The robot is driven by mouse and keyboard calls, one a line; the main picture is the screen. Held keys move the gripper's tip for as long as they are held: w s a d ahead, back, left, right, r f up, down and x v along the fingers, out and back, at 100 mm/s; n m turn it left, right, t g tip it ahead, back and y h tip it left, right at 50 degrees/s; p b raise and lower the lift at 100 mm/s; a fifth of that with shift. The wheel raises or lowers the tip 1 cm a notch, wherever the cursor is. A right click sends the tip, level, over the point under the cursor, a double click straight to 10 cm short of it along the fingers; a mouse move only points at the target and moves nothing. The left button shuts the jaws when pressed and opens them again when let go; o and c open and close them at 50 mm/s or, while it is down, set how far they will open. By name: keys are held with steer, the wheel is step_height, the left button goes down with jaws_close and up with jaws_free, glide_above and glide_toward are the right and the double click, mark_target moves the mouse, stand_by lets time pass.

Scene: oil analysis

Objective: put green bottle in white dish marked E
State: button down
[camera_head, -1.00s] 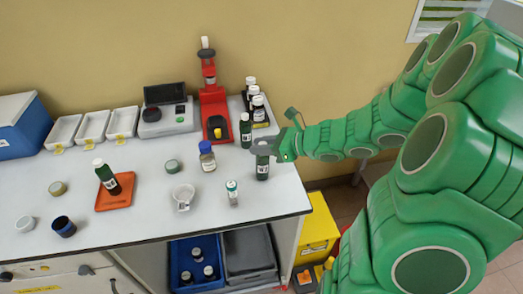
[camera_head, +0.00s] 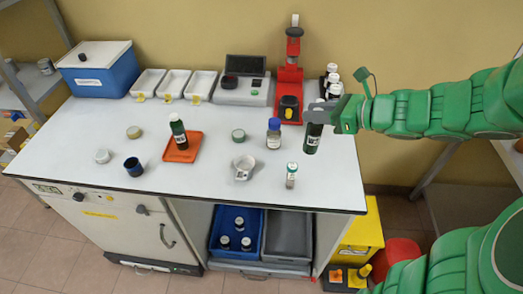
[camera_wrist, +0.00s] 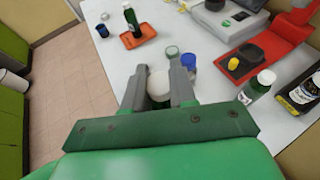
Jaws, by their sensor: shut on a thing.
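My gripper (camera_head: 318,113) is shut on a dark green bottle (camera_head: 312,140) at the right of the bench. The bottle is upright, and I cannot tell whether its base touches the bench. In the wrist view its white cap (camera_wrist: 159,84) shows between the fingers (camera_wrist: 158,92). Another dark green bottle with a white cap (camera_head: 179,132) stands on an orange tray. Three white dishes with yellow tags, left (camera_head: 147,82), middle (camera_head: 173,83) and right (camera_head: 200,86), stand along the back. Their letters are too small to read.
A blue box (camera_head: 97,72) stands left of the dishes. A scale (camera_head: 243,90) and a red device (camera_head: 290,80) stand to their right. A blue-capped bottle (camera_head: 274,134), a white cup (camera_head: 243,167) and a small vial (camera_head: 291,175) stand near my gripper. Dark bottles stand at the back right.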

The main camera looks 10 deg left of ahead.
steer(key=s+a+r+n+g+y, duration=0.1)
steer(key=s+a+r+n+g, duration=0.3)
steer(key=s+a, duration=0.8)
steer(key=w+a+f, duration=0.3)
steer(key=w+f, duration=0.3)
steer(key=f, duration=0.1)
steer(key=w+a+f, duration=0.3)
steer(key=w+f, duration=0.3)
steer(key=shift+w+a+f+g, duration=0.25)
steer(key=shift+a+f+g, duration=0.1)
steer(key=shift+f+g, duration=0.05)
steer(key=shift+f, duration=0.5)
steer(key=c, duration=0.9)
jaws_free()
